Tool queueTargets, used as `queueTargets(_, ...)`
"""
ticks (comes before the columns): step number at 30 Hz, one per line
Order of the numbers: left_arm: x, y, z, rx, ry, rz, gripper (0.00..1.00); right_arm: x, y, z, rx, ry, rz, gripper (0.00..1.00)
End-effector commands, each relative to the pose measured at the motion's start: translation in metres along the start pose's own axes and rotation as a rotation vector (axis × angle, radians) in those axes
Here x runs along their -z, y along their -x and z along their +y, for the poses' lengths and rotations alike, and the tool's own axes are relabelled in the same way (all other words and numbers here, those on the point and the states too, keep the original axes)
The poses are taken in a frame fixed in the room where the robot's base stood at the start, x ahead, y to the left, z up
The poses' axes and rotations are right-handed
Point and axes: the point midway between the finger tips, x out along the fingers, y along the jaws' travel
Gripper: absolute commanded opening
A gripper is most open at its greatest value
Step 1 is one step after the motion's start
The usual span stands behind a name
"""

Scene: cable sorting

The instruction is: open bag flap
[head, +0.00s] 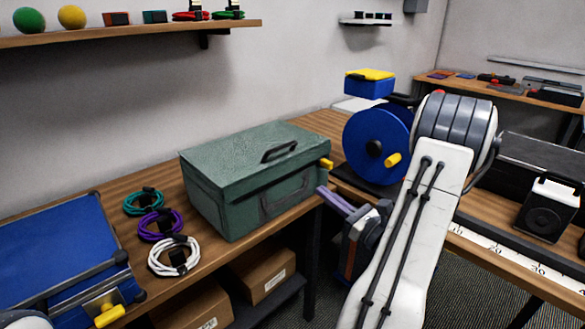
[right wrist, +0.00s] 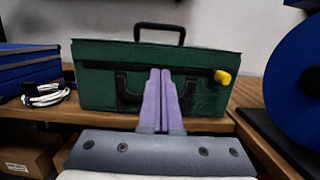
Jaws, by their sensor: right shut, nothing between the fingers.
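The green bag (head: 235,185) stands upright on the wooden bench, box-shaped, with a dark handle (head: 280,151) on its top flap. The flap looks closed. A yellow tab (head: 327,164) sticks out at the bag's right front edge; the tab also shows in the right wrist view (right wrist: 222,77). My right gripper (head: 321,189) is shut and empty, its purple fingers together just in front of the bag's front right part, below the tab. In the right wrist view the fingertips (right wrist: 161,72) overlap the bag's front, left of the tab; I cannot tell whether they touch it. My left gripper is not in view.
Teal (head: 143,201), purple (head: 161,224) and white (head: 174,257) cable coils lie left of the bag. A blue case (head: 55,250) lies at far left. A blue reel (head: 377,146) stands right of the bag. Cardboard boxes (head: 265,272) sit below the bench.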

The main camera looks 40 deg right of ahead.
Motion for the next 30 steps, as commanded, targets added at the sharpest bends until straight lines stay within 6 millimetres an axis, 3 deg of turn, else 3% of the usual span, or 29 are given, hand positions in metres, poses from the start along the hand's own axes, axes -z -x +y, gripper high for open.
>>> queueTargets(5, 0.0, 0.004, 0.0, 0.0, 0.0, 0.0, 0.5, -0.002, -0.025, 0.002, -0.005, 0.001, -0.002, 0.0)
queueTargets(16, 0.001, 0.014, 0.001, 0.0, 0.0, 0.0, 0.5, -0.004, -0.102, 0.002, -0.006, 0.001, -0.002, 0.0)
queueTargets(21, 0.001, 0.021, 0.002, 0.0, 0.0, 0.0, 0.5, -0.023, -0.118, 0.001, -0.004, 0.003, -0.001, 0.0)
queueTargets(30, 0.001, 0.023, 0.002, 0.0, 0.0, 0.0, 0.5, -0.029, -0.125, 0.001, -0.001, 0.0, 0.0, 0.0)
